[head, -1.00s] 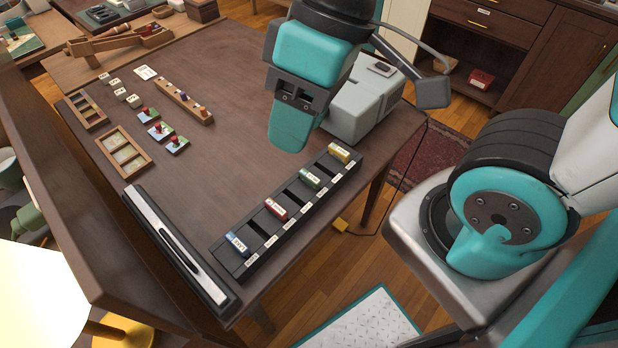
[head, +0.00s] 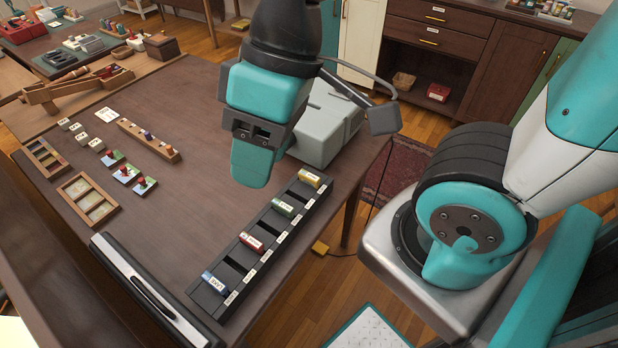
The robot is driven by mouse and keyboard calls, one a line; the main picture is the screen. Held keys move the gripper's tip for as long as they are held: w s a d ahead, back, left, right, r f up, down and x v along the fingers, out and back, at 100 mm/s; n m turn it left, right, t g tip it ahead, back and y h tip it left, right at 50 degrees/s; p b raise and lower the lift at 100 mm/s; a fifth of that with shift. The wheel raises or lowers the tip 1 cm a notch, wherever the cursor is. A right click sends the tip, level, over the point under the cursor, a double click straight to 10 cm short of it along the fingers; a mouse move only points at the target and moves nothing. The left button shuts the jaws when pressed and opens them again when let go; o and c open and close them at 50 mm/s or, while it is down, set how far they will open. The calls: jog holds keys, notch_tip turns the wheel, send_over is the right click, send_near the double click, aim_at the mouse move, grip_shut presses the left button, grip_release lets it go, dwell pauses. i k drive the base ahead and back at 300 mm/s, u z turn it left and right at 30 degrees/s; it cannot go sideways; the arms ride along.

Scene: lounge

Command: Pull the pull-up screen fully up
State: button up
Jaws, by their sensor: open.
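A long, low black case with a pale top strip and a dark slim handle (head: 150,295) lies along the table's near left edge. It looks like the pull-up screen, rolled down, with no sheet standing above it. Its near end reaches the bottom edge of the head view. My gripper (head: 250,168), teal and dark grey, hangs over the table, up and to the right of the case and well apart from it. It is open and holds nothing that I can see. Its fingertips are partly hidden by its own body.
A black slotted tray (head: 262,240) with several coloured blocks lies between the case and the table's right edge. A grey box-shaped machine (head: 325,125) stands behind my gripper. Wooden trays (head: 88,198) and small pieces sit at the left. The middle of the tabletop (head: 185,225) is bare.

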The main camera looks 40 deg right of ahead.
aim_at(176, 319)
jog(key=z, duration=0.9)
jog(key=k, duration=0.75)
jog(key=u, duration=0.95)
jog(key=i, duration=0.5)
jog(key=z, duration=0.1)
